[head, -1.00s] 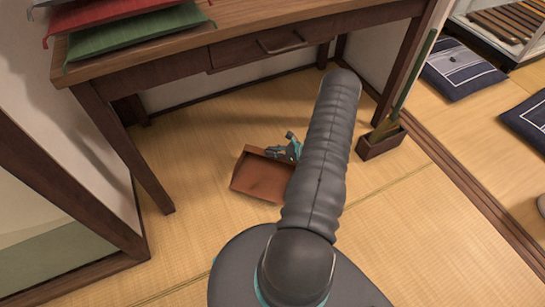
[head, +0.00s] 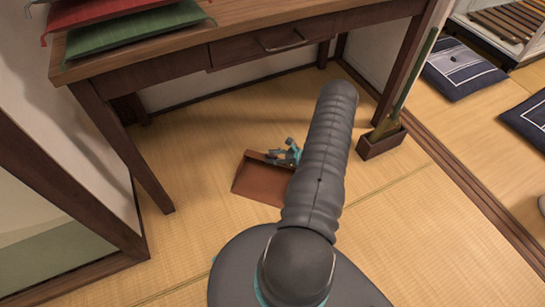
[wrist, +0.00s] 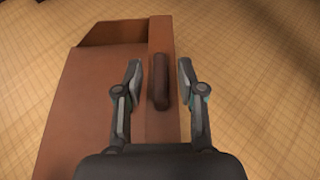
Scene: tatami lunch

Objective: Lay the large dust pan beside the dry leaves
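The large dust pan (head: 262,184) is reddish brown and appears to lie on the tatami in front of the desk. In the wrist view the pan (wrist: 95,110) fills the left and middle, with its dark brown handle (wrist: 160,85) near the centre. My gripper (head: 288,155) is over the pan's back edge in the head view. In the wrist view my gripper (wrist: 160,76) is open, one finger on each side of the handle, with gaps showing. My arm hides the pan's right part in the head view. I see no dry leaves in either view.
A wooden desk (head: 240,45) stands behind, its left front leg (head: 122,148) near the pan. A brown box (head: 382,143) with a long green item stands at the right. The tatami (head: 190,240) in front of the pan is clear.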

